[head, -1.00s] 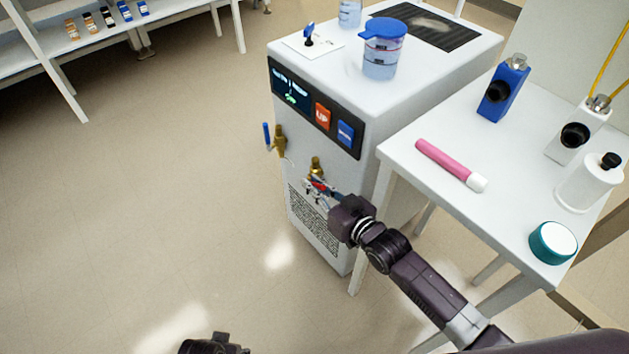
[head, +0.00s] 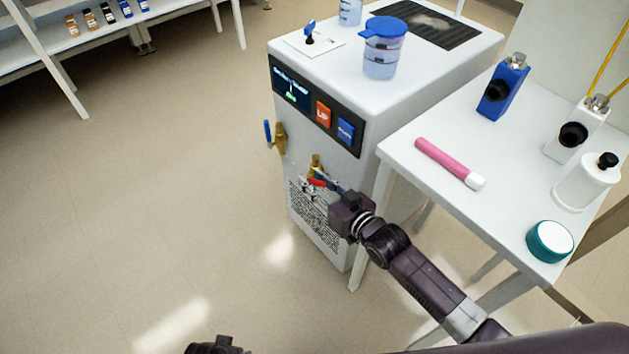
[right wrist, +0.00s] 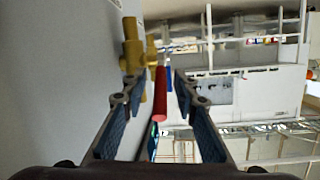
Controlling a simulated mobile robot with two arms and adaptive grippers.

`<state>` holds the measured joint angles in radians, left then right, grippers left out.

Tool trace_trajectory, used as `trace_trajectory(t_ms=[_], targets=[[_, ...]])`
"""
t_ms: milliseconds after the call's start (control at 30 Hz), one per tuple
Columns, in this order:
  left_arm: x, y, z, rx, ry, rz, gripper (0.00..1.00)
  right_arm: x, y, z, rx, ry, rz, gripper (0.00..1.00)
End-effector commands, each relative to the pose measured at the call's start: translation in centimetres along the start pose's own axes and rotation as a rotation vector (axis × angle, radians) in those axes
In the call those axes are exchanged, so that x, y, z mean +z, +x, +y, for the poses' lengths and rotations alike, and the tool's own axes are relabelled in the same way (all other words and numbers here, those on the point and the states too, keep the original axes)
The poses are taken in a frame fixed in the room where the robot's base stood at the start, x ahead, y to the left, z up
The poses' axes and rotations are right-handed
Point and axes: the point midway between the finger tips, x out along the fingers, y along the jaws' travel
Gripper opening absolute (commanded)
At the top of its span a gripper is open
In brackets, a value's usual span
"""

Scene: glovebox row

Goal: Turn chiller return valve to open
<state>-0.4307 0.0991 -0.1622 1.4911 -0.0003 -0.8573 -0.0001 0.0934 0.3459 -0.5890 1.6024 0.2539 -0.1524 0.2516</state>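The chiller (head: 330,205) is a white cabinet with two brass valves on its front. One valve has a blue lever (head: 267,131) that hangs about upright on the left. The other brass valve (head: 315,162), lower right, has a red lever (head: 317,182). No label shows which one is the return valve. My right gripper (head: 312,187) is at the red lever. In the right wrist view the red lever (right wrist: 160,95) points toward the camera between the two spread fingers, with a gap on each side. My left gripper (head: 217,346) is at the bottom edge, its fingers cut off.
A blue-lidded jug (head: 382,50) stands on the chiller. The floor (head: 150,200) to the left is clear.

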Motion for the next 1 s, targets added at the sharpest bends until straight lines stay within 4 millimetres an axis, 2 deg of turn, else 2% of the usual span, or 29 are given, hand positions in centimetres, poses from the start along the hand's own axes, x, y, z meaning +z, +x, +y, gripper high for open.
trace_trajectory(t_ms=[233, 367, 467, 800, 1000], targets=[[-0.1, -0.1, 0.1, 0.001, 0.0, 0.001, 0.4, 0.1, -0.1, 0.0, 0.0, 0.0, -0.001, 0.28], [0.0, -0.1, 0.1, 0.002, 0.0, 0.001, 0.4, 0.1, -0.8, 0.0, 0.0, 0.001, -0.002, 0.28], [0.0, -0.1, 0.1, 0.002, 0.0, 0.001, 0.4, 0.2, -2.2, 0.0, 0.001, 0.001, -0.003, 0.28], [0.0, 0.0, 0.1, 0.001, 0.0, 0.0, 0.4, 0.2, -9.1, -0.1, -0.001, 0.0, -0.003, 0.28], [0.0, 0.0, 0.0, 0.001, 0.0, 0.0, 0.4, 0.1, -11.4, 0.0, 0.0, 0.0, -0.001, 0.28]])
